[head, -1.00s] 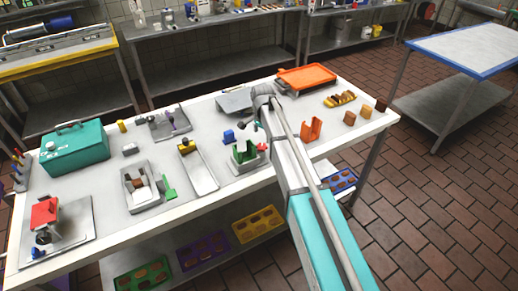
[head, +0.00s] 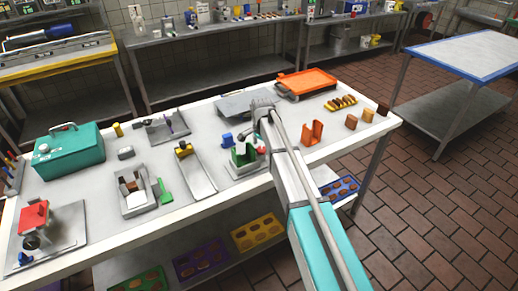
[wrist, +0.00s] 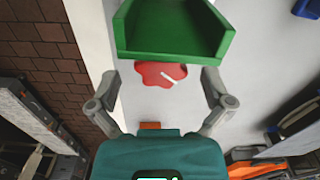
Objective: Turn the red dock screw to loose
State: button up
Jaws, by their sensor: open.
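The red dock screw (wrist: 154,72) shows in the wrist view as a lobed red knob with a white line slanting across it. It sits right beside the green dock (wrist: 172,38), a channel with raised side walls. My gripper (wrist: 160,78) is open, with one finger on each side of the red screw and visible gaps between. I cannot tell how far the fingertips are above it. In the head view the green dock (head: 243,154) stands near the table's front edge, and my arm hides most of the gripper.
A metal tray with a yellow piece (head: 184,149) lies farther left. An orange tray (head: 306,82) is at the back.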

jog(key=shift+c, duration=0.3)
jog(key=c, duration=1.1)
jog(key=shift+o, duration=0.2)
jog(key=shift+a, duration=0.2)
jog(key=shift+d, duration=0.3)
jog(key=shift+n, duration=3)
